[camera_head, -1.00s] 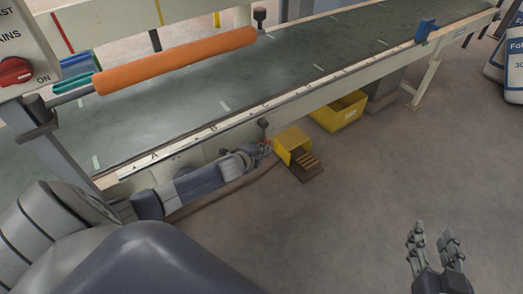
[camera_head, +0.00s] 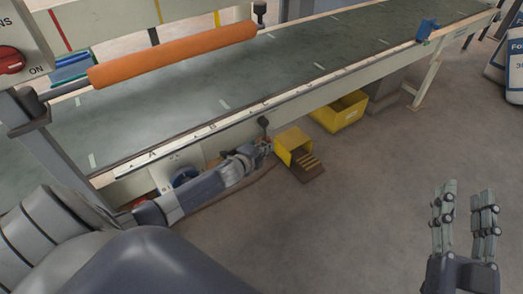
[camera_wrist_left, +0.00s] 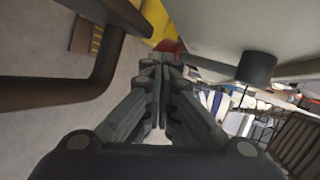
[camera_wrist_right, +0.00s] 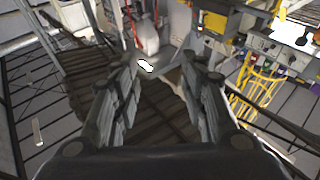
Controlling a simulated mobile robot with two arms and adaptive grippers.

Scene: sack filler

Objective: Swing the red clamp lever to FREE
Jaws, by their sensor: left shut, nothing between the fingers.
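My left gripper (camera_head: 263,147) is shut and empty, low at the side of the conveyor, next to a black knob (camera_head: 264,122). In the left wrist view its closed fingertips (camera_wrist_left: 161,62) point at a small red part (camera_wrist_left: 172,47), mostly hidden behind them. I cannot tell whether this is the clamp lever, or whether the fingers touch it. The black knob (camera_wrist_left: 257,68) stands to the right there. No FREE marking is readable. My right gripper (camera_head: 465,190) is open and empty over the floor at the right; its fingers stand apart in the right wrist view (camera_wrist_right: 165,80).
The conveyor (camera_head: 240,105) runs across the back, with an orange roller (camera_head: 175,53) above it. A red rotary switch (camera_head: 10,60) is at upper left. A blue wheel (camera_head: 184,176) shows behind my left arm.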

